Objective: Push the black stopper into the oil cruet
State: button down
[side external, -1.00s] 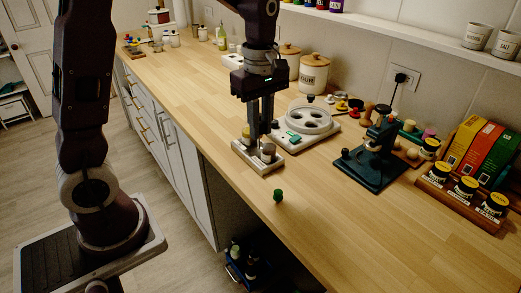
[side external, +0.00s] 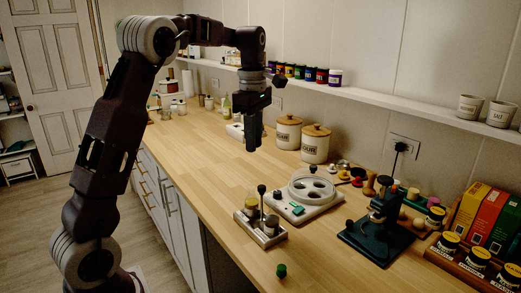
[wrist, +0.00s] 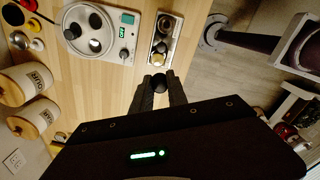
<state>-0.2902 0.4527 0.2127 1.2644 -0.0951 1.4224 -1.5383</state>
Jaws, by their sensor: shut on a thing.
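My gripper (side external: 253,137) is raised well above the counter, pointing down, apart from the cruet stand. In the wrist view its fingertips (wrist: 159,92) are shut on a small round black thing, which looks like the black stopper (wrist: 159,82). The metal cruet stand (side external: 272,240) is on the counter, with a black-knobbed upright handle (side external: 262,191) in its middle. The oil cruet (side external: 251,202), with yellowish contents, stands in its far side. A second, grey-topped container (side external: 271,223) stands in its near side. The stand also shows in the wrist view (wrist: 152,60). Whether the cruet's mouth is open is too small to tell.
A white round device (side external: 310,197) with a green display is just right of the stand. A green stopper-like piece (side external: 281,270) is on the counter in front. The counter's left stretch is clear.

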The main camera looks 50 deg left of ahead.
jog(key=shift+n, duration=0.3)
jog(key=shift+w+a+f, duration=0.1)
jog(key=shift+a+f, duration=0.25)
jog(key=shift+f, duration=1.55)
jog(key=shift+w+a+f, duration=0.1)
jog(key=shift+a+f, duration=0.2)
jog(key=shift+f, duration=1.65)
jog(key=shift+a+f, duration=0.35)
jog(key=shift+f, duration=1.55)
jog(key=shift+f, duration=0.5)
jog(key=c, duration=0.7)
grip_release()
jog(key=shift+f, duration=0.1)
jog(key=shift+c, duration=0.2)
notch_tip(320, 180, up, 7)
